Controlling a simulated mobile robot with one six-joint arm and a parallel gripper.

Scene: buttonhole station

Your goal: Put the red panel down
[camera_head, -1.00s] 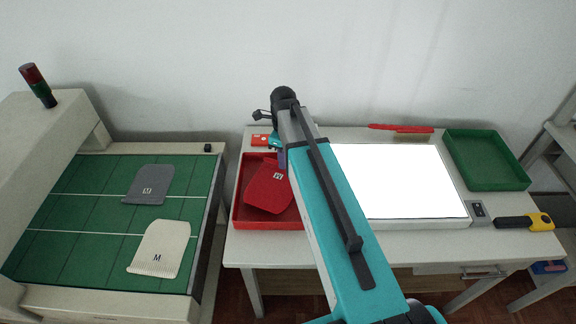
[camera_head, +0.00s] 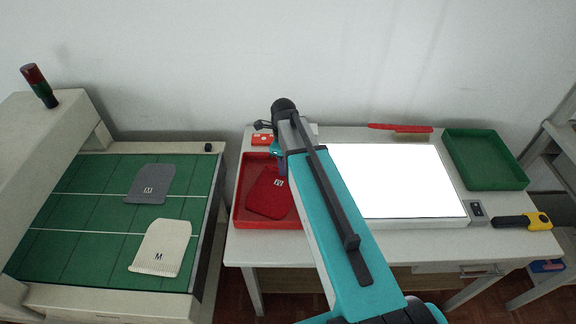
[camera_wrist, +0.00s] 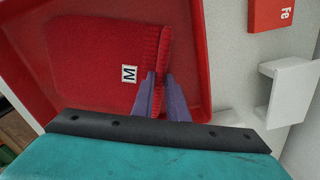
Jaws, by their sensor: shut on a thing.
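The red panel (camera_head: 267,194) is a knitted piece with a white "M" label, in the red tray (camera_head: 240,205) at the left end of the table. In the wrist view the red panel (camera_wrist: 90,60) lies over the floor of the red tray (camera_wrist: 190,20). My gripper (camera_wrist: 160,82) is shut on the folded, ribbed edge of the panel, with one purple finger on each side. In the head view my arm hides most of my gripper (camera_head: 283,165) and part of the tray's right side. Whether the panel's underside touches the tray floor cannot be told.
A lit white plate (camera_head: 405,180) lies right of the tray. Behind it is a red tool (camera_head: 400,127); farther right are a green tray (camera_head: 485,160) and a yellow-black tool (camera_head: 525,221). A grey panel (camera_head: 150,182) and a cream panel (camera_head: 160,245) lie on the green belt.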

